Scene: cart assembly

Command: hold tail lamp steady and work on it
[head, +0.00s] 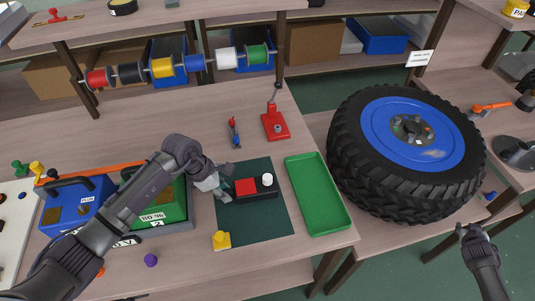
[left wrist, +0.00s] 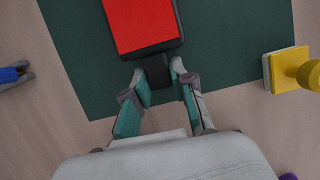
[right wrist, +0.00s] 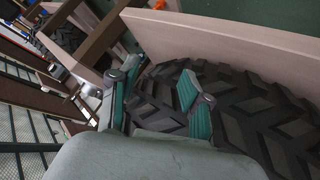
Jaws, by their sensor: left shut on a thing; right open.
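The tail lamp (head: 246,187) is a black bar with a red block and a white round piece on top. It lies on a dark green mat (head: 265,220) on the workbench. In the left wrist view its red block (left wrist: 140,22) fills the top. My left gripper (head: 222,188) comes from the left and is shut on the lamp's black end (left wrist: 157,72). My right gripper (head: 466,231) is far right, away from the lamp, beside the big wheel. In the right wrist view it is open (right wrist: 160,95), with the tyre tread behind and between its fingers.
A green tray (head: 318,225) lies right of the mat. A yellow knobbed block (head: 221,240) sits at the mat's lower left corner. A red tool stand (head: 275,124) and pliers (head: 235,134) are behind it. The large wheel (head: 400,150) stands to the right.

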